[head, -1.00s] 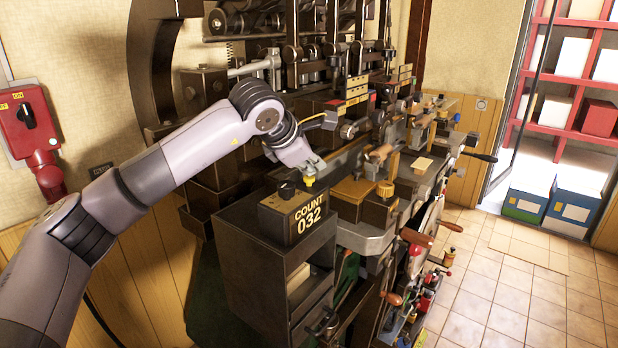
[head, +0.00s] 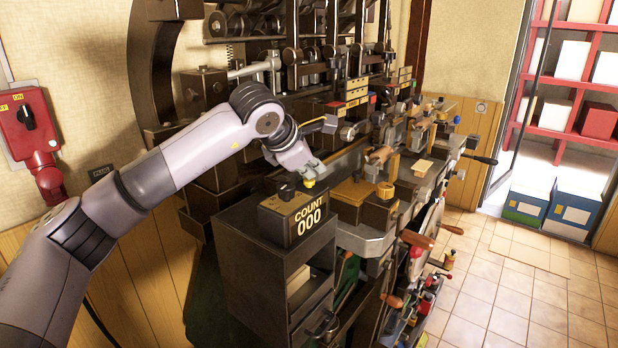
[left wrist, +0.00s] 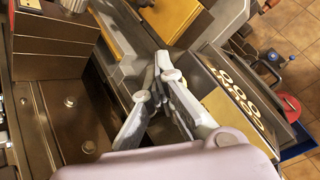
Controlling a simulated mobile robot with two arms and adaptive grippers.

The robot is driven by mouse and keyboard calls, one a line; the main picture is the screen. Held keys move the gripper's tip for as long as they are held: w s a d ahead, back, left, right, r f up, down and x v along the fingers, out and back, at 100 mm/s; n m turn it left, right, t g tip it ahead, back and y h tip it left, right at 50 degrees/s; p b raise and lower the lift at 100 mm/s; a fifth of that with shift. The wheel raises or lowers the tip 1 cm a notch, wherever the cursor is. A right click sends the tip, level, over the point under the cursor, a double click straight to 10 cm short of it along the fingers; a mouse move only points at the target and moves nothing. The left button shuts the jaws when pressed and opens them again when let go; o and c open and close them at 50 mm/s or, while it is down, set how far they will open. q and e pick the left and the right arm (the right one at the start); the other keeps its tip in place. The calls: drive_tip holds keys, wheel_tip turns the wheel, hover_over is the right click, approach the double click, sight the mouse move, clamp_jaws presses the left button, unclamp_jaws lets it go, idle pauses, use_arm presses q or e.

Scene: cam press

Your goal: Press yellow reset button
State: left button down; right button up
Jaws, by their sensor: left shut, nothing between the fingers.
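The yellow reset button (head: 309,184) sits on top of the dark counter box (head: 283,222), near its right end. The box reads COUNT 000. A black knob (head: 287,192) stands beside the button. My left gripper (head: 312,172) is shut and empty, with its fingertips right at the top of the button, seemingly touching it. My right gripper is not in view.
The counter box stands on a dark cabinet (head: 250,262) with an open front. The large press machine (head: 200,95) fills the space behind, with levers and wooden handles to the right. A red switch box (head: 25,122) hangs on the left wall. Tiled floor (head: 500,300) is open at right.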

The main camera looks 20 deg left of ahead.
sight(311, 181)
use_arm(q)
drive_tip(key=shift+r+p, duration=0.35)
drive_tip(key=shift+r, duration=0.45)
drive_tip(key=shift+r, duration=0.1)
wheel_tip(311, 181, up, 5)
drive_tip(key=p, duration=0.3)
drive_tip(key=shift+f, duration=0.2)
